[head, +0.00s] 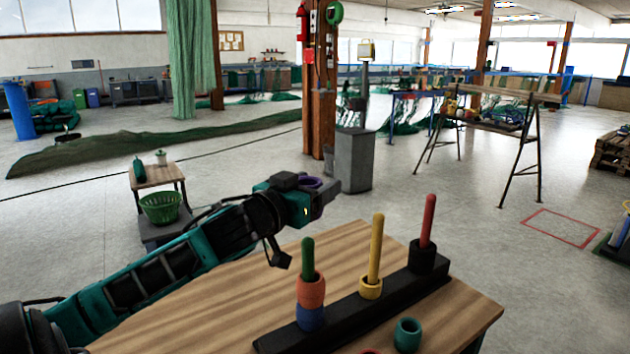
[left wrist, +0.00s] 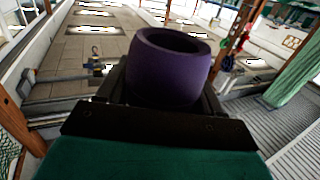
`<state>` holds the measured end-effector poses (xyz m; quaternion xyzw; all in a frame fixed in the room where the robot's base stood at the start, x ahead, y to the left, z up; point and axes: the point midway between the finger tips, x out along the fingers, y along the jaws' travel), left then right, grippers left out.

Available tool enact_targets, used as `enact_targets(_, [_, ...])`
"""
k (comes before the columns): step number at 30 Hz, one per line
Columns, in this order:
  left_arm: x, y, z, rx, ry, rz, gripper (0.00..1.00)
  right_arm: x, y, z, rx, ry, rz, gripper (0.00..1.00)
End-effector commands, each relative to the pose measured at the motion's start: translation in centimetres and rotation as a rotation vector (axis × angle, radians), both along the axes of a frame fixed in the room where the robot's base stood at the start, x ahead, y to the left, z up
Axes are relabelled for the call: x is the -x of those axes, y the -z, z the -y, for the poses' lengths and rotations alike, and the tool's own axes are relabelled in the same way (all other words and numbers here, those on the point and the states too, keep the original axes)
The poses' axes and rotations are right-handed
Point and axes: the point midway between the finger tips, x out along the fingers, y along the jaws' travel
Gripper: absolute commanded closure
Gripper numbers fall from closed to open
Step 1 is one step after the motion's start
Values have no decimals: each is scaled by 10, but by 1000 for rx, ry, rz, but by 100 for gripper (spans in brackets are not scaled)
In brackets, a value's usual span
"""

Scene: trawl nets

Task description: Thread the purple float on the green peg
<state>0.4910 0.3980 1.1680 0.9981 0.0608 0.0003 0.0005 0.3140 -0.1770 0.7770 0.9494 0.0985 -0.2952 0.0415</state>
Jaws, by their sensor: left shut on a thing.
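The purple float (left wrist: 165,75) is a short thick ring, held in my left gripper (head: 322,190) and filling much of the left wrist view. In the head view only a purple edge of the float (head: 312,181) shows. The gripper is shut on it, above and behind the green peg (head: 308,258), apart from it. The green peg stands upright at the left end of the black base (head: 340,317). An orange-red float (head: 311,290) sits around it, above a blue float (head: 310,317). The peg's top is bare. My right gripper is out of view.
A yellow peg (head: 376,245) has a yellow float (head: 371,288) low on it. A red peg (head: 428,220) has a black ring (head: 422,257) at its foot. A teal float (head: 407,335) lies on the wooden table (head: 225,318). A red thing shows at the bottom edge.

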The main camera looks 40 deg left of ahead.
Motion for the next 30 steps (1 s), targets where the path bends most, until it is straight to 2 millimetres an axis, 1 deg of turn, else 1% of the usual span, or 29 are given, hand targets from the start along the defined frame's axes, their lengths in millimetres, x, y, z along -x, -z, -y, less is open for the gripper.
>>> enact_targets(1, [0,5,0,1,-1,-2,64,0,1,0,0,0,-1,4])
enact_targets(5, [0,15,0,0,0,-3,64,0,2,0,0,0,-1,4])
enact_targets(6, [0,20,0,-2,1,-1,64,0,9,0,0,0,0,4])
enact_targets(16, [0,41,1,-3,0,-1,64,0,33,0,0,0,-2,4])
enact_targets(30, [0,72,0,0,0,-2,64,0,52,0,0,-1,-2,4])
